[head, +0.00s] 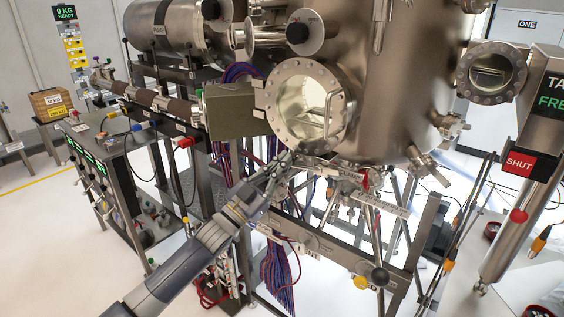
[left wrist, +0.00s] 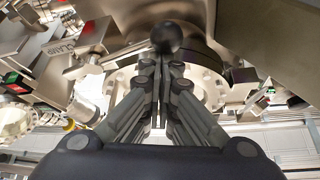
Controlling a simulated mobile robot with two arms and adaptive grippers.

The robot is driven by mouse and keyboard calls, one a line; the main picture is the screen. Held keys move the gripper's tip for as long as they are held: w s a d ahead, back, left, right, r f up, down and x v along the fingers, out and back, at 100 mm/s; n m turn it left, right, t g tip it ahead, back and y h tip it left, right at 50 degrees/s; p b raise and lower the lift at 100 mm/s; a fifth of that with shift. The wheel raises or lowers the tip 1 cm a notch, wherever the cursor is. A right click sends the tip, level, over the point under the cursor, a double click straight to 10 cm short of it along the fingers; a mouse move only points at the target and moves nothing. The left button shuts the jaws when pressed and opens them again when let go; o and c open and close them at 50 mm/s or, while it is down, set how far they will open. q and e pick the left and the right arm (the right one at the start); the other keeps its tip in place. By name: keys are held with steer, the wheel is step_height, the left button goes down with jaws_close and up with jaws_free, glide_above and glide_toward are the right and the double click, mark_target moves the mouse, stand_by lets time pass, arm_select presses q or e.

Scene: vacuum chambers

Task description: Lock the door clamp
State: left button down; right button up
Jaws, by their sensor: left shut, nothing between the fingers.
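My left gripper (head: 284,160) reaches up from the lower left to just below the round flanged port (head: 274,92) on the big steel chamber. Its fingers are shut with nothing between them; they also show in the left wrist view (left wrist: 162,75). There, a black ball knob (left wrist: 167,38) appears just beyond the fingertips; I cannot tell whether they touch it. A metal block with a plate reading CLAMP (left wrist: 66,52) is at the upper left, with a metal arm beside it. My right gripper is not in view.
A grey-green box (head: 232,110) sits left of the port. A SHUT sign (head: 519,163) stands at the right. White floor is clear at the left.

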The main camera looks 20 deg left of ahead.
arm_select(q)
steer(key=s+d+f+n+y+p, duration=0.1)
steer(key=f+n+y, duration=0.3)
steer(key=n, duration=0.6)
steer(key=s+d+f+n+t+y+p, duration=0.1)
steer(key=d+f+n+y+p, duration=0.2)
steer(key=n+y, duration=0.5)
steer(key=shift+d+f+n+y+p, duration=0.3)
steer(key=shift+d+f+n, duration=0.4)
steer(key=shift+n, duration=0.9)
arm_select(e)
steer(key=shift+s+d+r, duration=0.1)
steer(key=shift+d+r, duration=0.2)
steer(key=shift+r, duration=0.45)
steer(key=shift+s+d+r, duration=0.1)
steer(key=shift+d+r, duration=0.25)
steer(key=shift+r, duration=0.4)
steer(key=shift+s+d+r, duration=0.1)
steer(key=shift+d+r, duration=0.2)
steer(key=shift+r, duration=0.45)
arm_select(q)
steer(key=shift+d+r, duration=0.1)
steer(key=shift+d, duration=0.1)
steer(key=shift+r, duration=0.1)
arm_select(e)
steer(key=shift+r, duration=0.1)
